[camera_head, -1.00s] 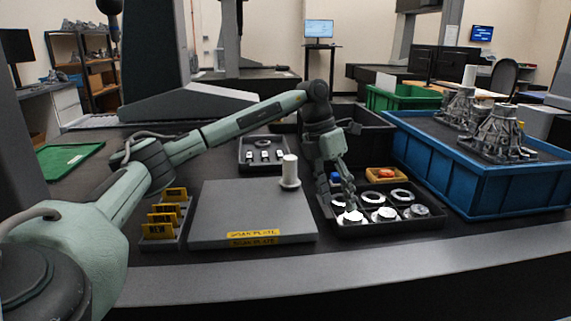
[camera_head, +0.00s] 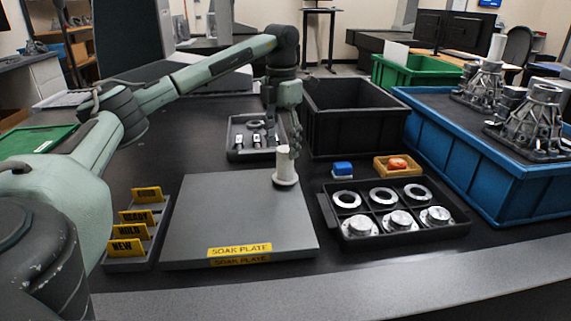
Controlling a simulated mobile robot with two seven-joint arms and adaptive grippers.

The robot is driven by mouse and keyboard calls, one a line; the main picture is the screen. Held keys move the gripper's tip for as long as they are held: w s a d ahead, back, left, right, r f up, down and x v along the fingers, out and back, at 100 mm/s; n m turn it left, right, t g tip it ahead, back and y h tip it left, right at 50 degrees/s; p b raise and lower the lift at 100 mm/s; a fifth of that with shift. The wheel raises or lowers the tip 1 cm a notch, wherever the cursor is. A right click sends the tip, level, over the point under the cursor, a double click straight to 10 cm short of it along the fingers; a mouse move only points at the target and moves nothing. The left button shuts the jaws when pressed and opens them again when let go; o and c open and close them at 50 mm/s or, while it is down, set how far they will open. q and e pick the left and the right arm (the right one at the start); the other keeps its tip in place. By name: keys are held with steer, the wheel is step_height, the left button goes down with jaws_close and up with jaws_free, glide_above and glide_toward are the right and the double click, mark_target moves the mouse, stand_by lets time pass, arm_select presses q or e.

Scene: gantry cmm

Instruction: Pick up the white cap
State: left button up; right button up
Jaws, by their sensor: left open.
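A white flanged cylinder, which I take as the white cap (camera_head: 285,170), stands upright near the back right corner of the grey soak plate (camera_head: 235,215). My left gripper (camera_head: 296,148) is open and points down, right by the cap's top and slightly to its right. I cannot tell whether its fingers touch the cap or are behind it. The fingers are partly hard to make out. My right gripper is not in view.
A black divided tray (camera_head: 455,232) with silver rings and round parts is at right. A blue bin (camera_head: 495,165) with castings, a black bin (camera_head: 350,120) and a small parts tray (camera_head: 235,148) stand behind. Yellow-labelled dividers (camera_head: 130,230) are left of the plate.

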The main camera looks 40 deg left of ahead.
mark_target(285, 165)
arm_select(q)
steer(key=f, duration=0.6)
steer(key=shift+w+d+f, duration=0.15)
steer(key=shift+w+d, duration=0.1)
steer(key=shift+c, duration=0.5)
steer(key=c, duration=1)
